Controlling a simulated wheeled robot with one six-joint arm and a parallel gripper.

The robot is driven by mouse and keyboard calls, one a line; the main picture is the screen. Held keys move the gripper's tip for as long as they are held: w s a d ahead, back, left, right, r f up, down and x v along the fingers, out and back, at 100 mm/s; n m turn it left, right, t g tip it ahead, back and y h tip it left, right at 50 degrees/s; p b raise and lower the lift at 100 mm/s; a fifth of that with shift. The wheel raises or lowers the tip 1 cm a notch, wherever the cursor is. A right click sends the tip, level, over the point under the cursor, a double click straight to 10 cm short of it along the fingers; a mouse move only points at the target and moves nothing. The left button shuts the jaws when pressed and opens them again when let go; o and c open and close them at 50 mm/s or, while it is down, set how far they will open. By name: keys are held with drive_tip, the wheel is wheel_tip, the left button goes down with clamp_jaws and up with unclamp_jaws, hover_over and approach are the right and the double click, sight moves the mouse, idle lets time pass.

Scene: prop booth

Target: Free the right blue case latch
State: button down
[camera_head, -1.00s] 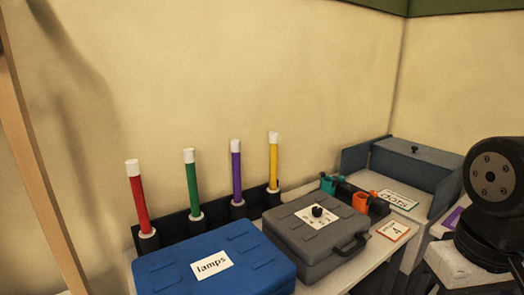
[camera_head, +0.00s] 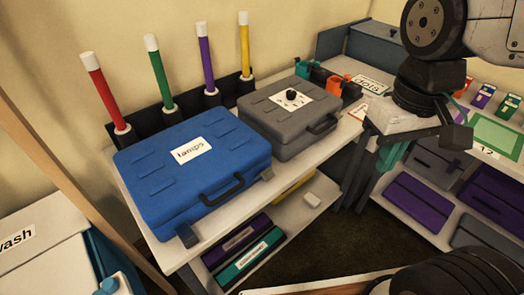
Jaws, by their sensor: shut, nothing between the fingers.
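The blue case (camera_head: 165,150), with a white "lamps" label on its lid, stands closed on the white table at the left. Its front shows a dark handle (camera_head: 222,190) between two grey latches. The right latch (camera_head: 267,174) is at the right end of the front, clear of anything of mine. The left latch (camera_head: 188,236) is at the near left corner. I cannot tell how either latch is set.
A grey case (camera_head: 262,112) stands close behind the blue one at the right. Upright coloured tubes stand in a black rack (camera_head: 120,145) behind. Below are a shelf with a teal box (camera_head: 245,262) and dark floor (camera_head: 330,240). A white "wash" unit (camera_head: 40,240) is at the left.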

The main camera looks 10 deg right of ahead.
drive_tip(key=w+a+f+n+g, duration=0.1)
drive_tip(key=w+a+f+n, duration=0.1)
drive_tip(key=w+a, duration=0.5)
drive_tip(key=n+h, duration=0.1)
drive_tip(key=n, duration=0.2)
hover_over(264, 176)
drive_tip(key=w, duration=0.1)
wheel_tip(264, 176, down, 6)
drive_tip(key=r, duration=0.1)
drive_tip(key=w, duration=0.1)
drive_tip(key=w+a, duration=0.1)
drive_tip(key=shift+w, duration=0.4)
drive_tip(key=f, duration=0.3)
drive_tip(key=s+f, duration=0.1)
drive_tip(key=f, duration=0.2)
drive_tip(key=d+f, duration=0.1)
drive_tip(key=f, duration=0.2)
drive_tip(key=shift+s+f, duration=0.2)
drive_tip(key=shift+f, duration=0.2)
drive_tip(key=shift+s, duration=0.1)
drive_tip(key=shift+s+d, duration=0.1)
